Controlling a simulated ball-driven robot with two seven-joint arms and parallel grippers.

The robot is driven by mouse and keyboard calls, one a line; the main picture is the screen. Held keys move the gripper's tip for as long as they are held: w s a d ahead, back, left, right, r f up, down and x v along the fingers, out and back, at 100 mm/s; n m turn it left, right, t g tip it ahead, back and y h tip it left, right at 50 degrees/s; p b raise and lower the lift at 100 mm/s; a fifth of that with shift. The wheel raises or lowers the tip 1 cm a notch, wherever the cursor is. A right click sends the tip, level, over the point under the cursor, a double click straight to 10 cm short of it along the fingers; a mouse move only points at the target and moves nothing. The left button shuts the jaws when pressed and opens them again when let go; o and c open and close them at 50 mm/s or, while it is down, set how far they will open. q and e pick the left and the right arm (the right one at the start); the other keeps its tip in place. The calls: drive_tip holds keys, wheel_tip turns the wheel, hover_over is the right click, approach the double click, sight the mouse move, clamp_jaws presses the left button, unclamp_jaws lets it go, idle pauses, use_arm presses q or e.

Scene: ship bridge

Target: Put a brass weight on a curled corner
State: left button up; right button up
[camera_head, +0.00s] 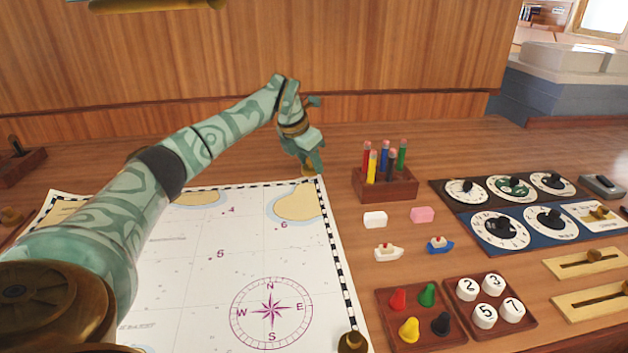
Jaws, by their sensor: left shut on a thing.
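The sea chart (190,265) lies on the wooden desk, with a compass rose near its lower right. My left gripper (309,160) reaches down over the chart's far right corner. It is shut on a small brass weight (308,171), mostly hidden by the fingers, right at that corner. I cannot tell whether the weight touches the paper or whether the corner is curled. Another brass weight (352,342) sits at the near right corner. My right gripper is out of view.
Right of the chart stand a pencil holder (386,186), two erasers, two toy boats (388,251), a tray of coloured pawns (415,318) and a tray of numbered pieces (490,303). Dial panels (540,230) lie farther right. A wooden wall (300,50) rises behind the desk.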

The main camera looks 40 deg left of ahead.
sight(309, 166)
use_arm(q)
drive_tip(key=shift+w+a+f, duration=0.15)
drive_tip(key=shift+w+f, duration=0.4)
wheel_tip(309, 166, down, 4)
drive_tip(key=shift+a+r+b, duration=0.1)
drive_tip(key=shift+r+b, duration=0.15)
drive_tip(key=shift+b, duration=0.75)
drive_tip(key=shift+w+r, duration=0.1)
drive_tip(key=o, duration=1.2)
